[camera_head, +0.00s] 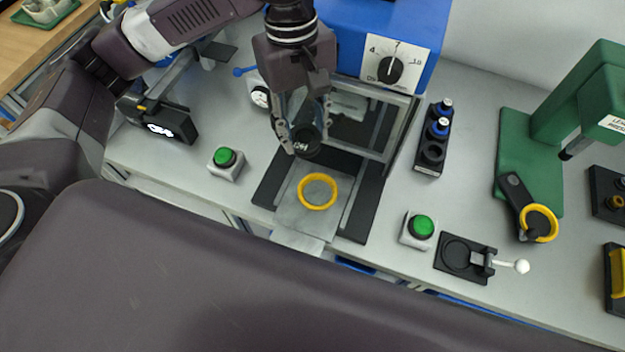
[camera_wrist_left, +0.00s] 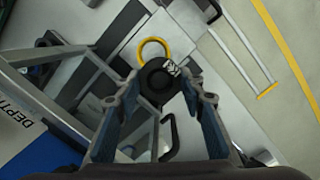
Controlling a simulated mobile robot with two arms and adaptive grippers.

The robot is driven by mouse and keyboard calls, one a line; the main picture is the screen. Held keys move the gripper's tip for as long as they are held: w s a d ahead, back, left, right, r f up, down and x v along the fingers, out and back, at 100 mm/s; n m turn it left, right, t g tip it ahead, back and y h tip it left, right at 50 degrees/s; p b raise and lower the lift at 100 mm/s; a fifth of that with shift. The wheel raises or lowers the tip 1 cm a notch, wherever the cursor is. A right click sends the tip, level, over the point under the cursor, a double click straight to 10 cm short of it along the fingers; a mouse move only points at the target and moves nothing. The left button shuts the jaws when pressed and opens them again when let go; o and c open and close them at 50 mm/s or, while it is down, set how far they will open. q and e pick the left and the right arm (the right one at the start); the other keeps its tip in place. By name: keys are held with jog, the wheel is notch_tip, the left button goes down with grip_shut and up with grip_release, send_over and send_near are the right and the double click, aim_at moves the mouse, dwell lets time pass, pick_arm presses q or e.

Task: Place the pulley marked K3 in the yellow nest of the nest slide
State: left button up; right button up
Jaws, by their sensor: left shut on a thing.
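My left gripper (camera_head: 304,128) is shut on a dark round pulley (camera_head: 307,143) with white lettering that looks like K3. The pulley also shows between the fingertips in the left wrist view (camera_wrist_left: 160,85). The yellow nest (camera_head: 317,207) is a ring on the grey plate of the nest slide (camera_head: 300,219), which sticks out of the press frame toward the front. The nest looks empty. In the head view the held pulley is just behind the ring and apparently above the slide. In the left wrist view the pulley overlaps the lower edge of the yellow nest (camera_wrist_left: 141,48). My right gripper is not in view.
The metal press frame (camera_head: 405,125) and blue housing (camera_head: 432,62) stand close behind my left gripper. Green buttons (camera_head: 225,157) (camera_head: 421,227) flank the slide. A black rack (camera_head: 430,158) with round parts and a green stand (camera_head: 513,150) are at right.

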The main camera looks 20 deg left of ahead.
pick_arm(q)
jog(key=d+n, duration=0.1)
jog(key=d+r+n, duration=0.1)
jog(key=shift+w+r+n, duration=0.2)
jog(key=shift+r+n, duration=0.1)
jog(key=shift+d+r+n, duration=0.2)
jog(key=shift+d+n, duration=0.1)
jog(key=shift+n, duration=0.1)
jog(key=p, duration=0.1)
send_near(319, 193)
jog(key=shift+s+d+f+n+h, duration=0.1)
jog(key=shift+s+f+n+h, duration=0.1)
jog(key=shift+s+n+h, duration=0.1)
notch_tip(319, 193, down, 5)
jog(key=shift+r, duration=0.15)
jog(key=shift+f, duration=0.2)
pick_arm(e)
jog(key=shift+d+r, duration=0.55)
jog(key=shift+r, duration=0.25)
